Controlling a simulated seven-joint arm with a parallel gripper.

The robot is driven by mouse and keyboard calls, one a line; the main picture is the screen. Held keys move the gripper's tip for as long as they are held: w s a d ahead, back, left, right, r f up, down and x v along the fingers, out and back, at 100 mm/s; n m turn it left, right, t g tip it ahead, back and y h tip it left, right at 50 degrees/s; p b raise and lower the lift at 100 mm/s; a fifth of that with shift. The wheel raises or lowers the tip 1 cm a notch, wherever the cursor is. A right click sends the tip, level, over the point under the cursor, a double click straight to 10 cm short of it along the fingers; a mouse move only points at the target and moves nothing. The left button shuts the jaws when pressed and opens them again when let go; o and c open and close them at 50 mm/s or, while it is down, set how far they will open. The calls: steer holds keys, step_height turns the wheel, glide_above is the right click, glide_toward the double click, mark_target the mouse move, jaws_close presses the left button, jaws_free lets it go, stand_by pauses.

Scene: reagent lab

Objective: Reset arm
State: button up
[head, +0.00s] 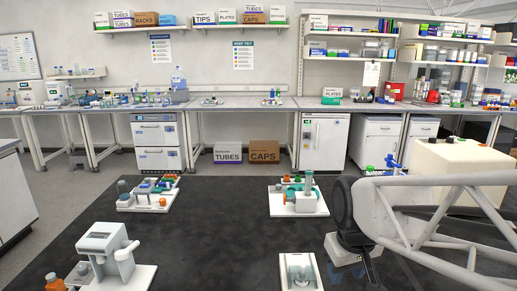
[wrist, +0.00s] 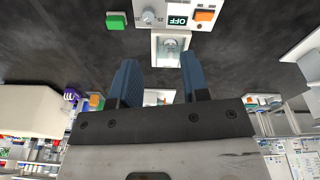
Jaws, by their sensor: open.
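My arm reaches in from the right of the head view. My gripper (wrist: 158,62) shows in the wrist view with its two dark blue fingers spread apart and nothing between them. In the head view the gripper end (head: 368,262) hangs low at the right, over a white device that it partly hides. Beyond the fingertips in the wrist view is a white device (wrist: 158,38) with a clear round part. Near it are a knob (wrist: 148,17), an OFF display (wrist: 178,20), a green button (wrist: 116,20) and an orange button (wrist: 204,16).
White-based stations stand on the dark surface: one at the left (head: 150,201), one in the middle (head: 285,208), a grey-white machine (head: 108,250) at front left and a small unit (head: 299,285) at front centre. Dark surface between them is clear. Benches (head: 240,104) line the back wall.

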steer(key=s+d+r+m, duration=0.1)
steer(key=s+m, duration=0.1)
steer(key=s, duration=0.7)
steer(key=shift+m+t, duration=0.4)
